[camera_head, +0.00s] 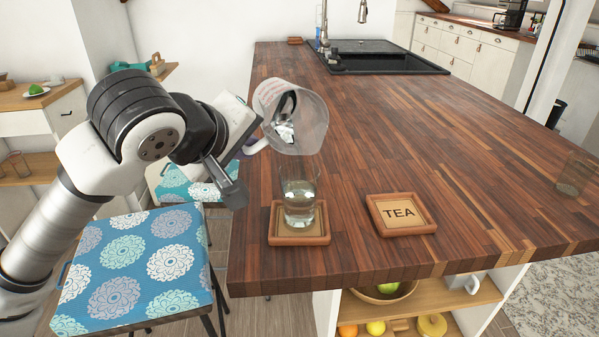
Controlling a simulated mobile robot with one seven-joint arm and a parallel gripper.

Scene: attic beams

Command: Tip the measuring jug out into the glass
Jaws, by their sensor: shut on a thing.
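The clear measuring jug (305,117) with red markings is in the air above the near left corner of the wooden counter. It is steeply tilted, its lower side above the glass. My gripper (246,150) is shut on the jug at its pale handle, on the jug's left; my arm partly hides the grip. The glass (299,190) stands upright on a square wooden coaster (318,238). Clear liquid shows in the glass. Dark and pale patches show through the jug wall; I cannot tell how much liquid is inside, and no stream is clear.
A wooden coaster marked TEA (400,214) lies right of the glass. Another glass (573,177) stands at the far right. A black sink (382,62) is at the back. A patterned chair (135,260) is left of the counter. The middle of the counter is clear.

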